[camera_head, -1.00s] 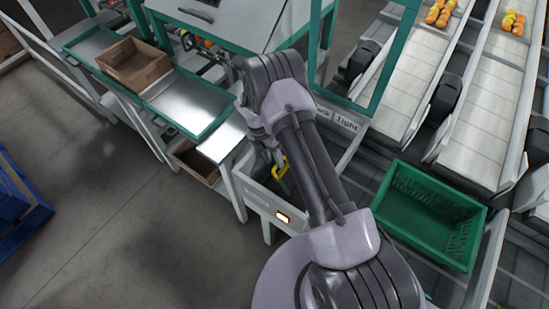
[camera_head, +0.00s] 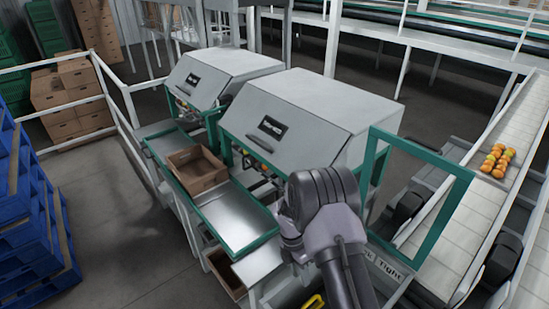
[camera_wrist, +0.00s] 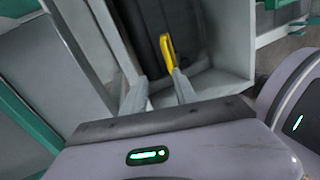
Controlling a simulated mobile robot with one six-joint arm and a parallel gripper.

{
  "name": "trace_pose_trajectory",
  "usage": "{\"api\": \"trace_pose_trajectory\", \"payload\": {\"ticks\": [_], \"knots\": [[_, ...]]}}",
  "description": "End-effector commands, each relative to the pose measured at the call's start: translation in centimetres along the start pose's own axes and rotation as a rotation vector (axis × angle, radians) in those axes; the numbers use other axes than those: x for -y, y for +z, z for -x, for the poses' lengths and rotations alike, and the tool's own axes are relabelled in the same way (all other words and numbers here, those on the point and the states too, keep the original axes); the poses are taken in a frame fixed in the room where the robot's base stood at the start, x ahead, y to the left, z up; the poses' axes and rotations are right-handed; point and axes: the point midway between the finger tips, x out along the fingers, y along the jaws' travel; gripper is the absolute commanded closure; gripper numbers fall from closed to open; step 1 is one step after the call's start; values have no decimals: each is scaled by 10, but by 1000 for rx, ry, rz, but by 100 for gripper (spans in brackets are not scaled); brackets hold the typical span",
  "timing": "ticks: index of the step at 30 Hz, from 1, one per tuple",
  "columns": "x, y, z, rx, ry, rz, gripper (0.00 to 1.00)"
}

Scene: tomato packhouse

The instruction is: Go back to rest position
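My gripper (camera_wrist: 160,92) shows in the wrist view with its two pale fingers apart and nothing visible between them. A yellow handle-like thing (camera_wrist: 167,48) appears just beyond the right fingertip, over a pale open-topped box (camera_wrist: 228,92); whether it touches the finger I cannot tell. Part of the yellow thing also shows at the bottom edge of the head view (camera_head: 313,302). In the head view my arm rises from the bottom edge, and my gripper is hidden behind it or out of frame.
A brown carton (camera_head: 197,172) sits on the green-edged metal table (camera_head: 235,212). Two grey-hooded machines (camera_head: 300,105) stand behind. A conveyor (camera_head: 470,215) carrying tomatoes (camera_head: 497,160) runs at right. Blue pallets (camera_head: 25,225) are stacked at left. Open floor lies between pallets and table.

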Motion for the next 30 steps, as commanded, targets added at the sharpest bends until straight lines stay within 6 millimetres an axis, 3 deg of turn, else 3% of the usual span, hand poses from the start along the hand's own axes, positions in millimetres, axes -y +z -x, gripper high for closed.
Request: {"api": "trace_pose_trajectory", "payload": {"ticks": [2, 3, 5, 6, 9, 12, 15, 19, 24, 30], "knots": [[6, 5, 51, -4, 68, -182, 66], [15, 5, 84, -15, 112, -320, 66], [35, 2, 132, -48, 180, -544, 66], [52, -2, 161, -77, 223, -695, 66], [102, -19, 224, -187, 332, -1081, 66], [161, -46, 265, -352, 420, -1465, 66], [215, -77, 281, -557, 472, -1810, 66], [260, -109, 276, -806, 476, -2123, 66], [281, -127, 268, -971, 448, -2293, 66], [282, -128, 268, -982, 442, -2307, 66]]}}
